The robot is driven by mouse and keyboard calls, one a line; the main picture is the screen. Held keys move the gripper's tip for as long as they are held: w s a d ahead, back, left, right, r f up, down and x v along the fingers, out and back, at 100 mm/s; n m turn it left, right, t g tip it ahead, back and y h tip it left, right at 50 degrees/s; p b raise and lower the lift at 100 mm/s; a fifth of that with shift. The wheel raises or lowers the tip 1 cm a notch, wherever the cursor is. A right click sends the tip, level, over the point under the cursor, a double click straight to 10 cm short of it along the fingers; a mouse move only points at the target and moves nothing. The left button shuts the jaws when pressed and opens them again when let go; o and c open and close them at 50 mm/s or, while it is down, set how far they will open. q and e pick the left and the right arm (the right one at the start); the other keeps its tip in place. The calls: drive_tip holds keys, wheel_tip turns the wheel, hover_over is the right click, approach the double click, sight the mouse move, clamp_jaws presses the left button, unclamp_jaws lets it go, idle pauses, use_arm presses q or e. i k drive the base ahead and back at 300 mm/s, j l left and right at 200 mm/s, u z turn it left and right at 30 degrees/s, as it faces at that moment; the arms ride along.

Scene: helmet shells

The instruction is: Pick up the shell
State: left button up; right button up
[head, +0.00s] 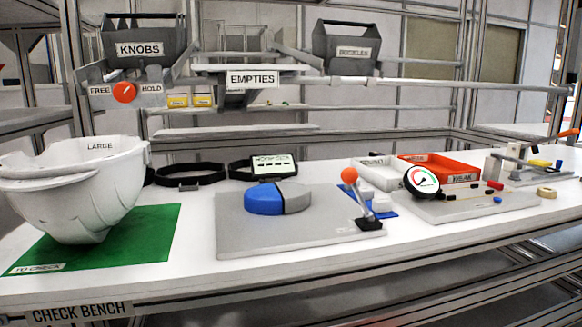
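A large white helmet shell (78,188) marked "LARGE" rests on the green "TO CHECK" mat (150,236) at the left of the bench. It looks upside down, with its opening facing up and its rounded side on the mat. A second rim shows at its left, and I cannot tell whether another shell is nested in it. Neither of my grippers shows in the head view.
A grey plate with a blue and grey disc (265,200) stands mid-bench, next to a red-knobbed lever (350,176). Black bands (190,176) lie behind. Shelves with labelled bins hang above.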

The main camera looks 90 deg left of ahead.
sight(74, 192)
drive_tip(key=u, duration=3.85)
